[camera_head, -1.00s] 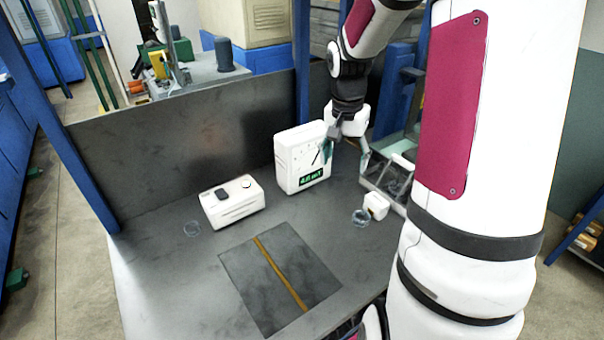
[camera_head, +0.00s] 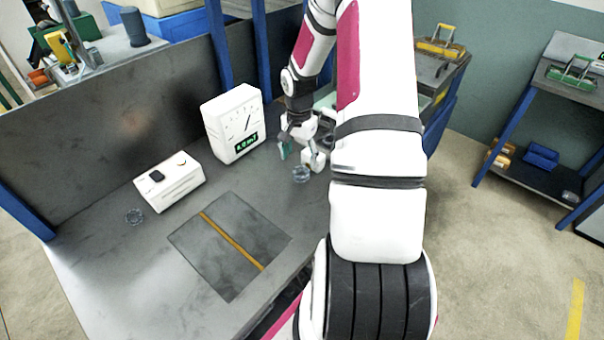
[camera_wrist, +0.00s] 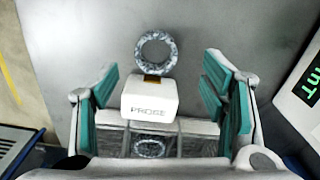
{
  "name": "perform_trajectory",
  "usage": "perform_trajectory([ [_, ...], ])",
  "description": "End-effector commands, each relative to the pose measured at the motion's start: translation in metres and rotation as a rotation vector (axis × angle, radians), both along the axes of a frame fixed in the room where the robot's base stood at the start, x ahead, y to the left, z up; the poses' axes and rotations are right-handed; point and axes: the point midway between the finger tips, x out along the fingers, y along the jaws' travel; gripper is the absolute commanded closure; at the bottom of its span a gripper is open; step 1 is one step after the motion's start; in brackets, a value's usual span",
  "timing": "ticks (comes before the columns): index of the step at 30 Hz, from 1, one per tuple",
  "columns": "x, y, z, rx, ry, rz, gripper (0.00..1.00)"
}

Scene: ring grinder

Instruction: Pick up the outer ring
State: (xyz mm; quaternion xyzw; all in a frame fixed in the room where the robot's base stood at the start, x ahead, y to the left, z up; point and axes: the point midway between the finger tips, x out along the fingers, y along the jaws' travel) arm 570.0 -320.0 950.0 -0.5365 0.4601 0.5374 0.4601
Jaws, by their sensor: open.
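My gripper (camera_head: 298,146) is open, with its teal-padded fingers spread, low over the back right of the bench. In the wrist view, my gripper (camera_wrist: 162,88) has a white block marked PROBE (camera_wrist: 150,98) between its fingers, apart from both. A grey, speckled ring (camera_wrist: 156,53) lies flat just beyond the block; it also shows in the head view (camera_head: 302,174). Another ring-like shape (camera_wrist: 150,147) shows below the block in the wrist view, partly covered by my gripper. I cannot tell which is the outer ring.
A white gauge (camera_head: 233,124) with a dial and green display stands left of my gripper. A white box (camera_head: 169,181) with a dark button sits farther left. A dark square plate (camera_head: 205,252) with a yellow strip lies in front. Bare bench (camera_head: 90,265) surrounds it.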

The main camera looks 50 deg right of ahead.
Motion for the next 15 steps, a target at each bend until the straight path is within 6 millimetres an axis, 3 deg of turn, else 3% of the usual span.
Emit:
perform_trajectory([
  [7,-0.003,0.0,-0.015,0.002,0.001,0.001,0.33],
  [15,-0.005,-0.002,-0.049,0.002,0.0,0.002,0.33],
])
